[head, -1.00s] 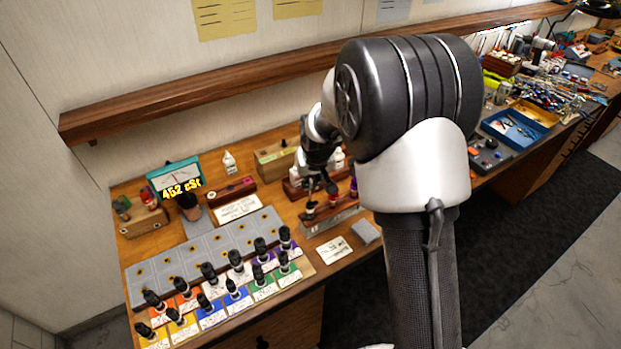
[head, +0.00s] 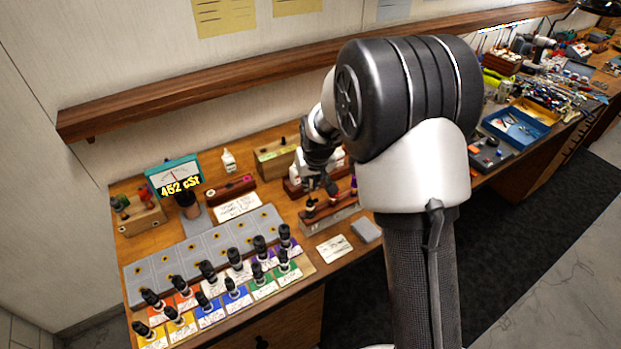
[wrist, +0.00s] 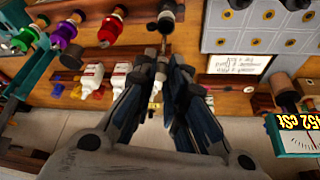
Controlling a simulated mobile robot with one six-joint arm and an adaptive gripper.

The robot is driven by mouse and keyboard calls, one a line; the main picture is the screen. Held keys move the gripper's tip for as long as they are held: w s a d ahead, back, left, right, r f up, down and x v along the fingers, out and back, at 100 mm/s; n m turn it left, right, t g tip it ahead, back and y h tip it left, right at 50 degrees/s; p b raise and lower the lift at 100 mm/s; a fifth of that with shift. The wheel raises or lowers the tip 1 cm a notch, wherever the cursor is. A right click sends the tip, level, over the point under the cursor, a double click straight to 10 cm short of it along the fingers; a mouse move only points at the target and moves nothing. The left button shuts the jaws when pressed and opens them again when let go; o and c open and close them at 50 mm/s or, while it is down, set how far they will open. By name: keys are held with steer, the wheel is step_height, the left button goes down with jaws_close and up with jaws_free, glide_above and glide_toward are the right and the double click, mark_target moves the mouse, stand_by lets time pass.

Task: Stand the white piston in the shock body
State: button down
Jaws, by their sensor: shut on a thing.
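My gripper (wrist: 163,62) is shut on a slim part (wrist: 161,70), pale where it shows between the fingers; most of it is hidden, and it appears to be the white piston. In the head view my gripper (head: 328,184) is low over the wooden-topped metal stand (head: 330,222), partly behind my arm. A dark upright cylinder (wrist: 167,12) shows just beyond the fingertips in the wrist view. I cannot tell whether it is the shock body, or whether the held part touches it.
Red (wrist: 110,28) and purple (wrist: 66,30) knobbed pieces stand close beside my gripper. White bottles (wrist: 92,78) are in a wooden rack nearby. A teal meter (head: 173,177) reads 452 cSt. Several dark-capped bottles stand on coloured cards at the bench front.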

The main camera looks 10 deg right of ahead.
mark_target(310, 199)
steer(key=shift+f+b, duration=2.75)
steer(key=shift+f, duration=0.95)
steer(key=shift+f, duration=0.1)
steer(key=c, duration=1.6)
jaws_free()
steer(key=shift+o, duration=0.2)
steer(key=v, duration=1.2)
